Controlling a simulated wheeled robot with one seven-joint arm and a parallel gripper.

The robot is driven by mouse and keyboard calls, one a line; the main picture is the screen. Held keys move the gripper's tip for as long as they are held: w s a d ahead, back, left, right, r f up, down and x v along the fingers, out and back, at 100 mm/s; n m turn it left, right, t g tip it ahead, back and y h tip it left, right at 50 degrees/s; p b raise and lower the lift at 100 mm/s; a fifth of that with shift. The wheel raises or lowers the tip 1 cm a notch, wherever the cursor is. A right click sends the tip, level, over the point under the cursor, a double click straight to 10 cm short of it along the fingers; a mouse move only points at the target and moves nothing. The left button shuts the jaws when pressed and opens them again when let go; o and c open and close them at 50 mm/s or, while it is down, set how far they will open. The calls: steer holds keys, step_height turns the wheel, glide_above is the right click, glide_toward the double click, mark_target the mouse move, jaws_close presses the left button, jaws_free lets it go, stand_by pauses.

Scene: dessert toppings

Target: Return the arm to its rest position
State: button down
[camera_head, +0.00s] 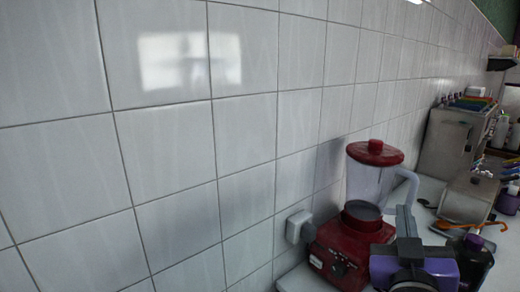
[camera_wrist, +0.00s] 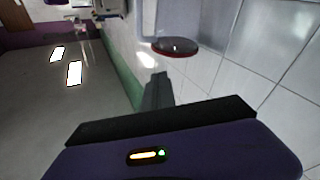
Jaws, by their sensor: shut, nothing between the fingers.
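My gripper (camera_head: 405,222) is at the lower right of the head view, its grey fingers pointing up above a purple and black body. It is in front of the red blender and overlaps its right side in the picture. In the wrist view my gripper (camera_wrist: 158,88) shows with its fingers together and nothing between them. The blender (camera_head: 345,245) has a red base, a clear jug and a red lid. Its lid (camera_wrist: 175,47) also shows in the wrist view, beyond the fingertips and apart from them.
A white tiled wall (camera_head: 165,175) fills the left of the head view. A white socket box (camera_head: 298,227) is on it beside the blender. A metal box (camera_head: 468,198), an orange spoon (camera_head: 465,225) and a larger steel appliance (camera_head: 445,143) stand on the white counter farther back.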

steer(key=s+a+f+n+t+y, duration=0.1)
steer(key=s+a+f+n+y, duration=0.45)
steer(key=s+f, duration=0.7)
steer(key=s+f+m+g, duration=0.1)
steer(key=s+f, duration=0.3)
steer(key=s, duration=0.4)
steer(key=s+f+m+g+y, duration=0.1)
steer(key=s+f, duration=0.3)
steer(key=s, duration=0.5)
steer(key=s+a+f+m+g+y, duration=0.1)
steer(key=s+f, duration=0.3)
steer(key=s, duration=0.4)
steer(key=shift+s+m+g, duration=0.25)
steer(key=shift+m+g, duration=0.3)
steer(key=shift+g, duration=0.25)
